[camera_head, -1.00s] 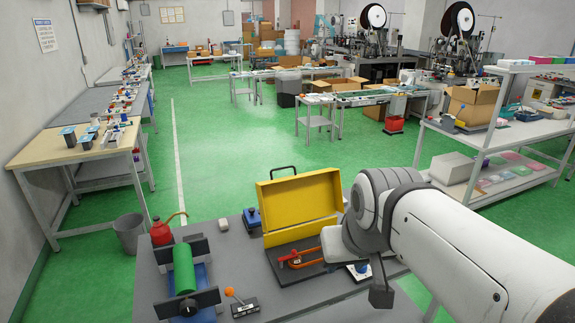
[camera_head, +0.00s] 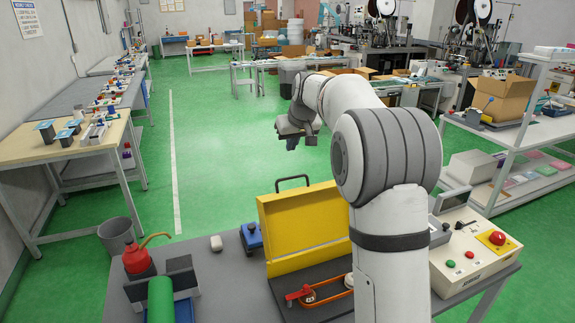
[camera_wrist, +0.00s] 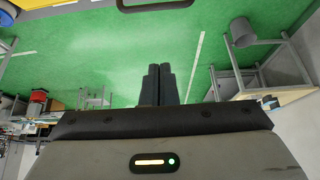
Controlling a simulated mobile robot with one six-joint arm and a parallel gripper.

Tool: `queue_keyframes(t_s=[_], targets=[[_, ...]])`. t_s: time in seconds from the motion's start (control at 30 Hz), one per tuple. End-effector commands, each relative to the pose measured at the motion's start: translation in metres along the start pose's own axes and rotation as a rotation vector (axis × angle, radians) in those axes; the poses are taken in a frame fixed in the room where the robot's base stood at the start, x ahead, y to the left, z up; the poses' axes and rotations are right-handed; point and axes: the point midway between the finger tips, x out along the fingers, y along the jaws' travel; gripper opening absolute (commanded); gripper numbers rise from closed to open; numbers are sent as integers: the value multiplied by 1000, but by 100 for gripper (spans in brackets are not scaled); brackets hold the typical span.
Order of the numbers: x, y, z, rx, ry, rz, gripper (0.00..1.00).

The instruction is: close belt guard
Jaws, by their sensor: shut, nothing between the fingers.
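The yellow belt guard (camera_head: 305,232) stands raised, tilted back behind its dark base (camera_head: 325,308) on the bench. Its black handle (camera_head: 292,180) is on the upper edge. An orange belt (camera_head: 333,293) and a red part (camera_head: 298,294) lie uncovered in front of it. My gripper (camera_head: 292,144) is beyond and above the guard, apart from it. In the wrist view my gripper (camera_wrist: 157,68) has its two dark fingers together, with nothing between them. The handle (camera_wrist: 155,5) shows at that view's top edge, clear of the fingertips. My arm hides the base's right part.
On the grey bench, a red oil can (camera_head: 137,259), a green roller (camera_head: 160,300) and a blue object (camera_head: 251,238) stand left of the guard. A control box with a red button (camera_head: 497,238) stands right. Open green floor (camera_head: 225,140) lies beyond the bench.

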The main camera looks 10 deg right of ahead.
Motion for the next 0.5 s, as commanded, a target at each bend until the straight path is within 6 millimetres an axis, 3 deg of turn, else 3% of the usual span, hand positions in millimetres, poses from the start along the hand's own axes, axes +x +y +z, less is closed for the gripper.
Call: queue_keyframes(t_s=[0.17, 0.5], targets=[[14, 4, -2, 3, 0, 2, 0], [83, 4, -1, 5, -4, 1, 0]])
